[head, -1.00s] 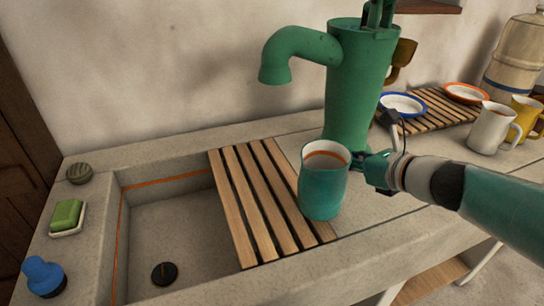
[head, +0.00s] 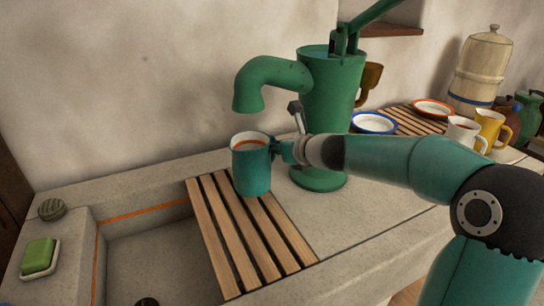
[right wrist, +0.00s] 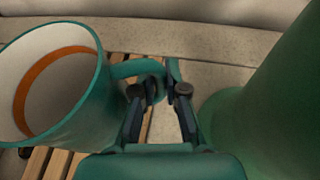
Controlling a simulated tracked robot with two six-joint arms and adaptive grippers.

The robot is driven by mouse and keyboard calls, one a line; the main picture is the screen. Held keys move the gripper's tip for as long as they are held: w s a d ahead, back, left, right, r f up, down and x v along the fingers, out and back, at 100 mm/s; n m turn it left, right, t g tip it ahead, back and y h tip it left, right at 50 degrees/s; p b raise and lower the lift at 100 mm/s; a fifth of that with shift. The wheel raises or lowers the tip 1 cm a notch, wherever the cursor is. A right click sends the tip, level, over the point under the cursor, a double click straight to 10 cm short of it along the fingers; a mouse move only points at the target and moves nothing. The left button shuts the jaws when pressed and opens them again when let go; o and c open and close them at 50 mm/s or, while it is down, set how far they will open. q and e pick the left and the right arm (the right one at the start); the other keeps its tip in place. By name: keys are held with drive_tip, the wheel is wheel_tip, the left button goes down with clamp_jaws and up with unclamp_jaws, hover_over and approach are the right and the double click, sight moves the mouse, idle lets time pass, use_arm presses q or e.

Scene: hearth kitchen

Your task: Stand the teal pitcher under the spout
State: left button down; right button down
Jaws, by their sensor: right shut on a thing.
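The teal pitcher (head: 252,174) has an orange band inside its rim and looks upright. It is at the far end of the slatted wooden rack; I cannot tell whether it touches the slats. The green pump's spout (head: 249,92) opens downward, and in the head view its mouth appears just above the pitcher. My right gripper (head: 278,151) is shut on the pitcher's handle, on its right side. In the right wrist view the fingers (right wrist: 160,88) close on the handle (right wrist: 128,70) of the pitcher (right wrist: 85,110). My left gripper is out of view.
The slatted rack (head: 251,253) lies beside the stone sink (head: 145,252). The pump body (head: 331,95) stands close behind my right gripper. Green soap (head: 39,255) sits at left. Plates (head: 374,123), mugs (head: 490,125) and a crock (head: 480,70) stand at right.

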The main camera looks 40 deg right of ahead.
sight(272, 157)
drive_tip(key=f+b, duration=0.3)
drive_tip(key=shift+w+f, duration=0.3)
drive_tip(key=shift+f, duration=0.05)
drive_tip(key=shift+r, duration=0.1)
drive_tip(key=c, duration=1.7)
unclamp_jaws()
drive_tip(key=o, duration=0.5)
